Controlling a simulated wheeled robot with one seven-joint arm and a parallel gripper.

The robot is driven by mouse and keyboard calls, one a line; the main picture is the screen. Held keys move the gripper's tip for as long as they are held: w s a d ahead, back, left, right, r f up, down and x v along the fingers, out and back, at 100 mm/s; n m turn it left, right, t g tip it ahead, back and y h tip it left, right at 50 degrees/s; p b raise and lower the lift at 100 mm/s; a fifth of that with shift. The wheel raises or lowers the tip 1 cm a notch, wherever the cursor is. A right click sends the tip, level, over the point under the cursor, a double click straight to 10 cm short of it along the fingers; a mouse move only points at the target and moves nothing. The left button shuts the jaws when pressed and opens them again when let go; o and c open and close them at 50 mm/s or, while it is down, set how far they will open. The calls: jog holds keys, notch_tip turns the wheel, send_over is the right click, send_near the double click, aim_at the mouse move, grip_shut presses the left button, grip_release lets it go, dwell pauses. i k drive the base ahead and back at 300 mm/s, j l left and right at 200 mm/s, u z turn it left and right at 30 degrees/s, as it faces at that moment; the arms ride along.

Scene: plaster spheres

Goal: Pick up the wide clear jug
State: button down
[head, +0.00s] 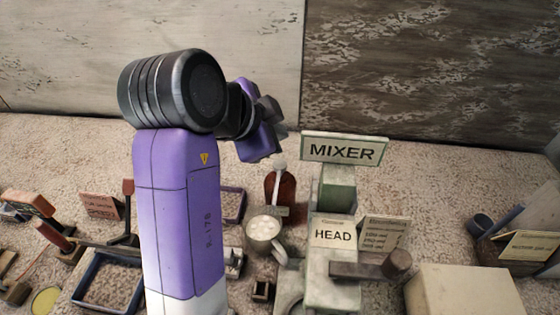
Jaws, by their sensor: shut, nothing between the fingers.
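A pale, wide vessel with a handle at its lower right (265,233) stands just right of my arm; it is the only jug-like thing I make out. Its wall looks greyish, and I cannot tell whether it is clear. Whitish contents show inside its rim. My gripper (264,128) is raised in front of the back wall, above and well apart from this vessel. It is partly hidden behind my wrist, and it is shut and empty. My purple arm covers part of the surface left of the vessel.
A dark red bottle (280,188) stands close behind the vessel. A green-grey mixer with MIXER (344,149) and HEAD (333,234) signs stands to its right. A beige block (462,291) is at lower right. A blue-grey tray (106,284) and several tools crowd the left.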

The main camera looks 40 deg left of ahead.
aim_at(269, 240)
jog(key=k+l, duration=0.1)
jog(key=k, duration=0.4)
jog(key=k+l, duration=0.1)
jog(key=k, duration=0.4)
